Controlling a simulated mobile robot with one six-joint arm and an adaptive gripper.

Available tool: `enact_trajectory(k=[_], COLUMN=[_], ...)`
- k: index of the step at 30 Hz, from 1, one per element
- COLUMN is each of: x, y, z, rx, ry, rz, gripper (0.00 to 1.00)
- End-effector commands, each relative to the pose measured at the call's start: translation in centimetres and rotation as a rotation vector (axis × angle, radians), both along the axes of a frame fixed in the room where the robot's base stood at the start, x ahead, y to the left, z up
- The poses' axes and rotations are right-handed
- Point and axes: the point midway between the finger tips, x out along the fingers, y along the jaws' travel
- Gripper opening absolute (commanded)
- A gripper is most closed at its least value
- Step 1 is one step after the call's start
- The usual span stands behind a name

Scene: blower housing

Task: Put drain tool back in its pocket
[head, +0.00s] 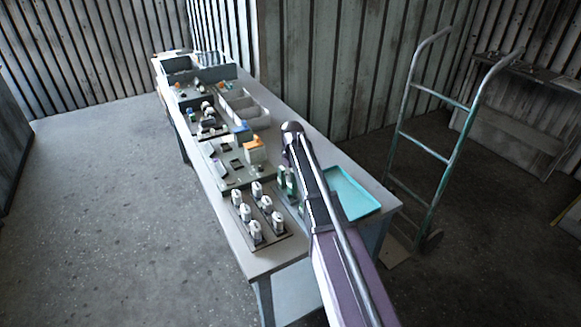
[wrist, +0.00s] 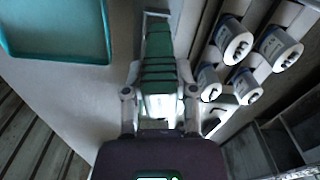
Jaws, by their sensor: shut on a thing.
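In the wrist view my gripper (wrist: 160,95) is shut on a green ribbed tool (wrist: 158,55), which I take to be the drain tool. It lies between the two fingers and extends away from them toward the top of the picture. In the head view green upright parts (head: 291,183) show just left of my arm, between the bottle rack and the teal tray; my fingertips are hidden there. I cannot make out the tool's pocket in either view.
A teal tray (head: 350,194) lies right of my arm on the bench (head: 262,262). A rack with several white bottles (head: 255,232) stands to the left. Bins (head: 240,108) and small parts fill the bench farther back. A hand truck (head: 432,150) stands at the right.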

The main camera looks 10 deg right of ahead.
Motion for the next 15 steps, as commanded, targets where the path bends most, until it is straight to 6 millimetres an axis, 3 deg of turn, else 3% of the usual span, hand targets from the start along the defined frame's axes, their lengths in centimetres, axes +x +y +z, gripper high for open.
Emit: enact_trajectory(k=[5, 15], x=[0.1, 0.7], y=[-0.3, -0.3], z=[0.3, 3.2], rx=[0.0, 0.001], ry=[0.0, 0.001], rz=[-0.01, -0.139], gripper=[0.04, 0.04])
